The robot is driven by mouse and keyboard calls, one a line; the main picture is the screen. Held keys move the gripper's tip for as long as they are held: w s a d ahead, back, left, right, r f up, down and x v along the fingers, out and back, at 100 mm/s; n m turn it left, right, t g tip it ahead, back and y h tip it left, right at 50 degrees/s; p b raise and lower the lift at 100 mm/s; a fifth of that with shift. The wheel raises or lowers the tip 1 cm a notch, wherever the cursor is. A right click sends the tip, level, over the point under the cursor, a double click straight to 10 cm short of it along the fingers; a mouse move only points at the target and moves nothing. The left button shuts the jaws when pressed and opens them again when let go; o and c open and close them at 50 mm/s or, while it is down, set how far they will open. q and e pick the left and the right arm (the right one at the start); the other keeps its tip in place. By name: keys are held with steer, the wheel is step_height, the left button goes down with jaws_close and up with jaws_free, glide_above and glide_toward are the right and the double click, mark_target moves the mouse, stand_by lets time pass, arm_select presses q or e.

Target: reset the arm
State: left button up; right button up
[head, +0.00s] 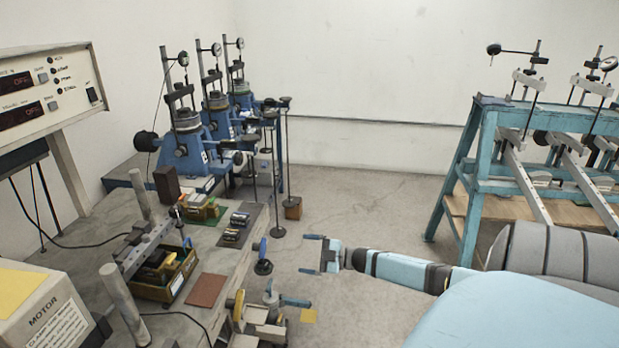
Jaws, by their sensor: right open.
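My right arm (412,270), light blue with dark bands, reaches in from the lower right. My right gripper (310,254) points left, with its two blue-grey fingers apart and nothing between them. It is over the open grey floor in the picture, just right of the workbench edge, and looks clear of the bench items. My left gripper does not show.
The grey workbench (226,262) on the left carries a tool tray (178,284), a brown mat (207,290) and blue test machines (188,150). A blue-handled item (263,266) is near the gripper. A turquoise frame (462,172) stands right. Floor (375,205) between is clear.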

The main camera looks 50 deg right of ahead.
steer(key=shift+s+d, duration=0.1)
steer(key=shift+s, duration=0.1)
stand_by(0.5)
steer(key=s+a+f+m+g+h+p, duration=0.1)
steer(key=s+a+f+m+h+p, duration=0.2)
steer(key=a, duration=0.7)
steer(key=s+a+f+m+g+p, duration=0.1)
steer(key=s+a+m, duration=0.3)
steer(key=a, duration=0.6)
steer(key=s+a+f+m+h+p, duration=0.2)
steer(key=s+a, duration=0.4)
steer(key=a, duration=0.4)
steer(key=s+a+r+m+g+p, duration=0.1)
steer(key=s+a+r, duration=0.1)
steer(key=a, duration=0.3)
steer(key=s+a+r+m+g+p, duration=0.1)
steer(key=s+a+r+g, duration=0.1)
steer(key=s+a, duration=0.2)
steer(key=shift+a, duration=0.9)
